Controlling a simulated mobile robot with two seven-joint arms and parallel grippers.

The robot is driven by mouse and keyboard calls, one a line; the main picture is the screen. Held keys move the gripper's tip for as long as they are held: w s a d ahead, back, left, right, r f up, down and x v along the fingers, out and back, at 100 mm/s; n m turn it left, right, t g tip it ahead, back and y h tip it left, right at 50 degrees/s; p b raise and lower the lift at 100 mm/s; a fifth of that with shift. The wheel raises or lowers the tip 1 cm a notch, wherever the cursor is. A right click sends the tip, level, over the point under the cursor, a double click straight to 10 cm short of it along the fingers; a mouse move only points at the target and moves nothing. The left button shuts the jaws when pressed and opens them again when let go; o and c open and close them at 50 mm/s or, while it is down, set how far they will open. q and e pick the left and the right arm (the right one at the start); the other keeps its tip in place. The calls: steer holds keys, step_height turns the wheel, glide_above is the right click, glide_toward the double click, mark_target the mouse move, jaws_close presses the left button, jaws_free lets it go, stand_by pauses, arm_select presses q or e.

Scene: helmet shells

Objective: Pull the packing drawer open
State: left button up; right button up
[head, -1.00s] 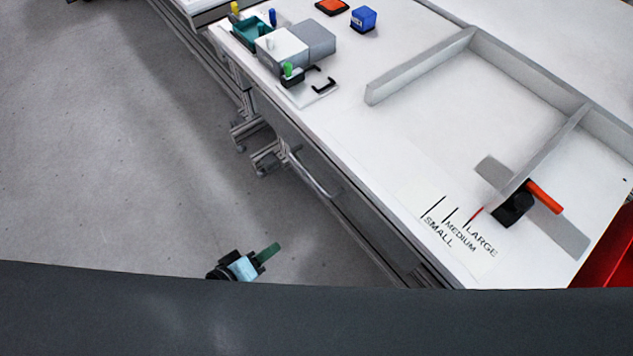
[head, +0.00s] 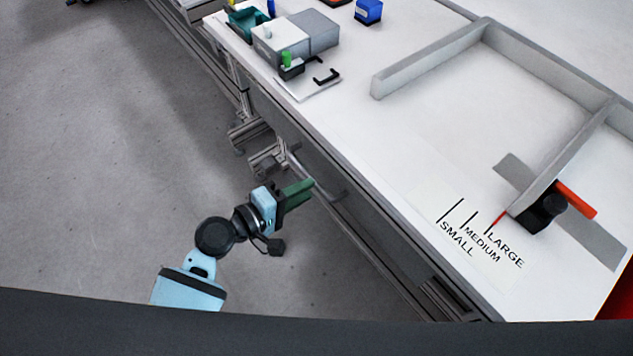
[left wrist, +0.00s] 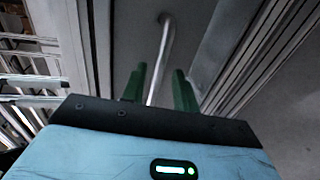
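The packing drawer's grey front (left wrist: 122,35) is below the edge of the white bench, and it looks flush with the bench frame. Its silver bar handle (left wrist: 168,45) runs along it; part of the bar shows in the head view (head: 297,162). My left gripper (head: 308,187) is at the handle, its green fingertips overlapping it in the head view. In the left wrist view, the left gripper (left wrist: 160,88) has its fingers apart, with the bar running between them. I see no clear contact on either finger. My right gripper is not in view.
The white bench top (head: 370,150) holds grey boxes (head: 300,38), a blue block (head: 368,11), a grey divider frame (head: 430,62) and a black clamp with a red handle (head: 545,210). A size label (head: 470,235) lies near the front edge. Floor left of the bench is clear.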

arm_select(q)
steer(key=shift+x, duration=2.15)
jaws_close()
